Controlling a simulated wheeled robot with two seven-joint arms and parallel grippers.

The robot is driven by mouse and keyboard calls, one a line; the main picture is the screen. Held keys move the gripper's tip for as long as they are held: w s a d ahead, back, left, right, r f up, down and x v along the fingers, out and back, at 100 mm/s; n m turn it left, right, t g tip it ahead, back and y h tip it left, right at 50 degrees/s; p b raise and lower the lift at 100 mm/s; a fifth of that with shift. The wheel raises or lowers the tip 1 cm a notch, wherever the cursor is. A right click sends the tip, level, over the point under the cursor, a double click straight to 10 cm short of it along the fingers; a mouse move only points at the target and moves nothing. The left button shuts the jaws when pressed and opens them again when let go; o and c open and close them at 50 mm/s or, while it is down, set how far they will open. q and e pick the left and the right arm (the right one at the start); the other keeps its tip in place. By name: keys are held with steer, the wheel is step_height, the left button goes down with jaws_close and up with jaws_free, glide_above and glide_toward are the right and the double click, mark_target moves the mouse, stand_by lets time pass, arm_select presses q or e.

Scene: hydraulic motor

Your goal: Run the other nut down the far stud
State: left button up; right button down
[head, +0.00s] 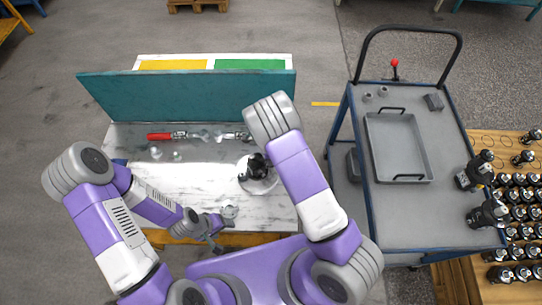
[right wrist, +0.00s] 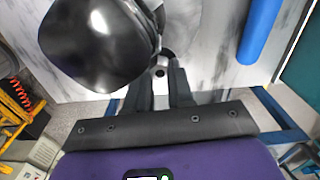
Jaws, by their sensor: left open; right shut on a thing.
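The black hydraulic motor (head: 257,172) stands on a pale round base on the marble bench. Its glossy black body (right wrist: 98,42) fills the upper left of the right wrist view. My right gripper (right wrist: 160,78) is shut on a small part at the motor's edge. That part, seemingly the nut, is mostly hidden between the fingers. The far stud cannot be told apart. In the head view my right arm hides this gripper. My left gripper (head: 214,237) is open at the bench's front edge, near a small pale round part (head: 229,211).
A red-handled tool (head: 159,136) and several metal parts lie along the teal board (head: 185,96). Small fittings (head: 156,153) sit at the bench's left. A grey cart (head: 440,220) with a tray (head: 427,155) stands right. A blue cylinder (right wrist: 260,28) shows in the right wrist view.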

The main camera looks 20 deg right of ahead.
steer(key=c, duration=1.2)
jaws_free()
steer(key=n+b, duration=0.1)
steer(key=n, duration=0.3)
steer(key=shift+f+n, duration=0.1)
steer(key=shift+n, duration=0.2)
steer(key=n+b, duration=0.1)
steer(key=n, duration=0.2)
steer(key=shift+n, duration=1.4)
steer(key=shift+c, duration=0.3)
